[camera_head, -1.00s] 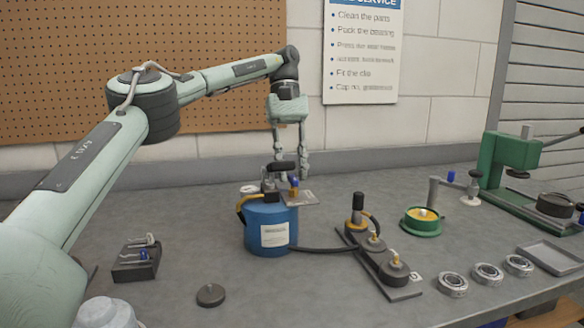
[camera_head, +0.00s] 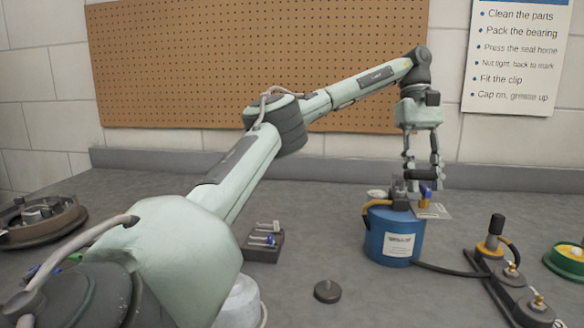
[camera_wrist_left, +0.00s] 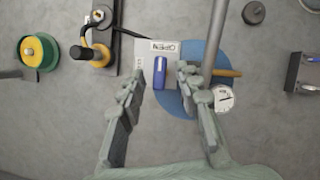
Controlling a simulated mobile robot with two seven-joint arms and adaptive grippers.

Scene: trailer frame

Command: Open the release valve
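The blue tank (camera_head: 376,238) stands on the bench with a metal plate (camera_head: 434,211) on its top. The release valve's small blue lever (camera_head: 426,192) stands over this plate. My left gripper (camera_head: 422,187) points down above the tank top, close to the lever. In the left wrist view, the plate (camera_wrist_left: 163,46) reads OPEN, and the blue lever (camera_wrist_left: 160,72) shows between the parted fingers of my left gripper (camera_wrist_left: 163,70). I cannot tell whether either finger touches it. My right gripper is not in view.
A black hose runs from the tank to a rail of fittings (camera_head: 510,280) on the right. A gauge (camera_wrist_left: 223,98) is beside the right finger. A clip holder (camera_head: 263,246) and dark puck (camera_head: 327,291) lie left. A hub (camera_head: 40,222) is at far left.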

